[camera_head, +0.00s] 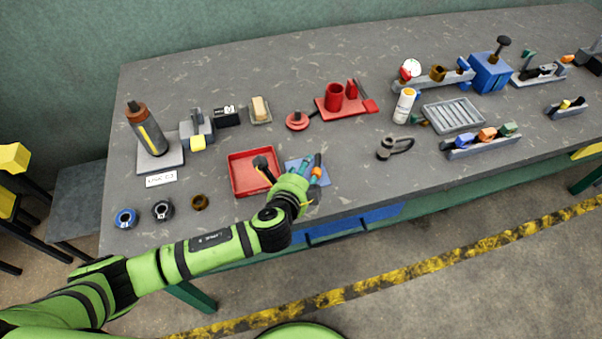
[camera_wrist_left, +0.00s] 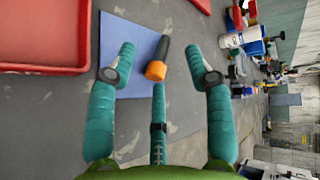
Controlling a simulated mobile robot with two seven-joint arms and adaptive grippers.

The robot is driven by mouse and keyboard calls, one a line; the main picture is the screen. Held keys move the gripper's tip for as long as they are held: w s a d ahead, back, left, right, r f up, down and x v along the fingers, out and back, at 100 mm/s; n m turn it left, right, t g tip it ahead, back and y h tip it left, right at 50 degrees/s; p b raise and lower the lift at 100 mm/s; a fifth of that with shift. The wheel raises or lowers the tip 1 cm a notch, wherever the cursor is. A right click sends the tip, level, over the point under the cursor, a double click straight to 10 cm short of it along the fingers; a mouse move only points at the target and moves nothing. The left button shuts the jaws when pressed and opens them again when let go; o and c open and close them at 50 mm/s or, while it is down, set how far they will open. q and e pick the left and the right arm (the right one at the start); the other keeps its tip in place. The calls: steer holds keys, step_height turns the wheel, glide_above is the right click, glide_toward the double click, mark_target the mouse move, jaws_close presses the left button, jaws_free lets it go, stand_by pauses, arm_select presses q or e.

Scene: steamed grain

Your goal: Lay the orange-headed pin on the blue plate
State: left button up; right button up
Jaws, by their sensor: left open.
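The blue plate (camera_head: 294,165) is a flat blue square just right of the red tray. In the left wrist view the plate (camera_wrist_left: 118,30) is partly behind my fingers. The orange-headed pin (camera_wrist_left: 157,69) has a dark shaft and an orange end, and it appears to lie on the right part of the plate. My left gripper (camera_head: 307,174) has teal fingers, is open, and reaches over the plate. In the wrist view its fingers (camera_wrist_left: 159,65) are spread around the pin, apparently without gripping it. My right gripper is not in view.
The red tray (camera_head: 232,178) stands beside the plate, with a dark round-ended object (camera_head: 261,163) seen over it. A dark grey handled part (camera_head: 390,149) stands to the right. Rings lie at the front left.

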arm_select(q)
steer(key=v, duration=1.2)
stand_by(0.6)
